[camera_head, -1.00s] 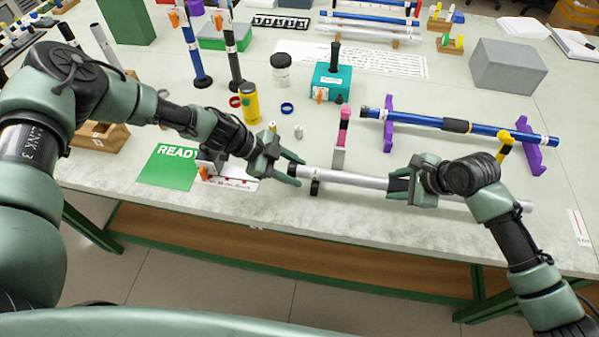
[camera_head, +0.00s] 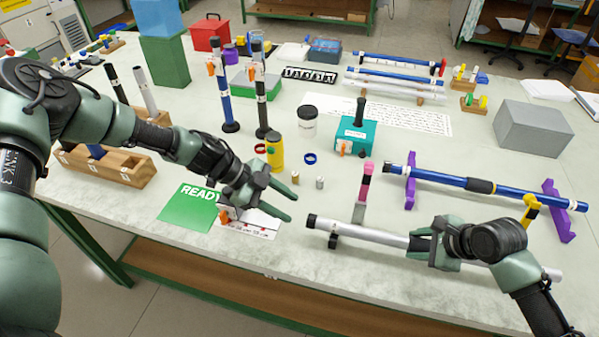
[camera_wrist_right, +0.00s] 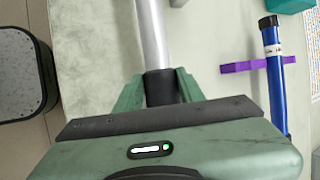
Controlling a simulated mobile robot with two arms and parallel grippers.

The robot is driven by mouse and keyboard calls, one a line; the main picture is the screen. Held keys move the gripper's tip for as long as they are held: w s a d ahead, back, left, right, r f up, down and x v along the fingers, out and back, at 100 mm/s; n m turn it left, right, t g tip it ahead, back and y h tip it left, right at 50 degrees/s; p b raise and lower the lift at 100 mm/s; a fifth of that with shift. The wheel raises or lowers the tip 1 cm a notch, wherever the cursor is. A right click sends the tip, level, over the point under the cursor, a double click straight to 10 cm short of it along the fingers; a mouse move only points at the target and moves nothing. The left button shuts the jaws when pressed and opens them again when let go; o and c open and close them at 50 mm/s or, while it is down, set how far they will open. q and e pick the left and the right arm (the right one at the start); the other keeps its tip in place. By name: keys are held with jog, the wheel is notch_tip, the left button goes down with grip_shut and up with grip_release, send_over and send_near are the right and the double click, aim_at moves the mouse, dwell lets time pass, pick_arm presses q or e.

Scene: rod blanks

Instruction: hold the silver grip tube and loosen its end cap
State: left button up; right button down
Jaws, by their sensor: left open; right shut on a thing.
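The silver grip tube (camera_head: 372,233) lies roughly level near the table's front edge, partly over a small dark support. Its black end cap (camera_head: 312,221) is on its left end. My right gripper (camera_head: 413,242) is shut around the tube right of its middle. In the right wrist view the silver tube (camera_wrist_right: 153,35) runs away from me, and a black section sits between the fingers (camera_wrist_right: 160,88). My left gripper (camera_head: 289,205) is open and empty, just left of and apart from the cap.
A blue rod (camera_head: 430,178) rests on purple stands (camera_head: 556,212). The green READY mat (camera_head: 188,208) and a white strip (camera_head: 256,226) lie near my left gripper. A small gold piece (camera_head: 295,178) and silver piece (camera_head: 320,183) stand behind it.

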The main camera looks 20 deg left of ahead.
jog(key=shift+f, duration=0.55)
jog(key=c, duration=0.8)
grip_release()
